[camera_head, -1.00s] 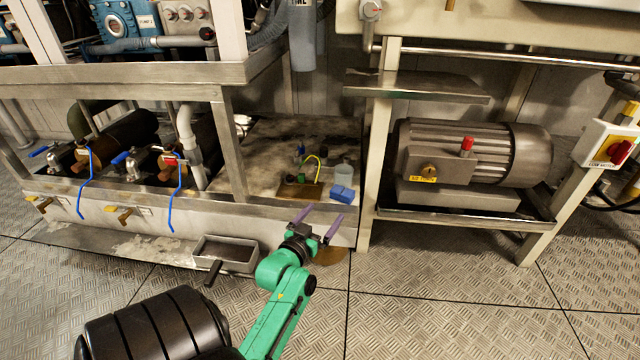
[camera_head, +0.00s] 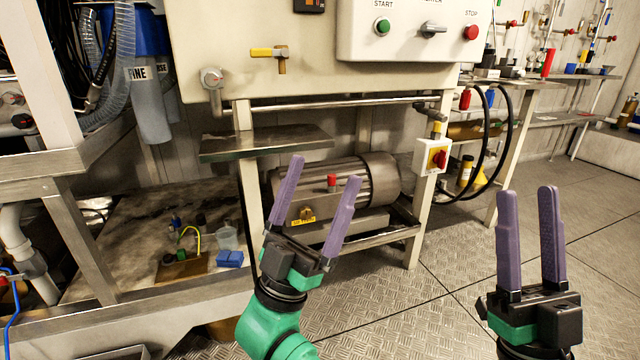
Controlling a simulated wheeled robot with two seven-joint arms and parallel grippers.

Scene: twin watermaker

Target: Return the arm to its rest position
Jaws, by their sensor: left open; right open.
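My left gripper (camera_head: 318,180) has purple fingers on a green and black arm. It is open and empty, raised in front of the motor stand, and its fingers overlap the grey motor in the picture. My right gripper (camera_head: 529,192) stands at the lower right with its purple fingers pointing up. It is open and empty over the floor. Neither gripper appears to touch anything.
A grey motor (camera_head: 375,180) sits on a low shelf under a metal ledge (camera_head: 265,143). A control panel (camera_head: 400,38) is above. A red rotary switch (camera_head: 438,159) is on the frame. Chequered floor (camera_head: 440,320) is clear.

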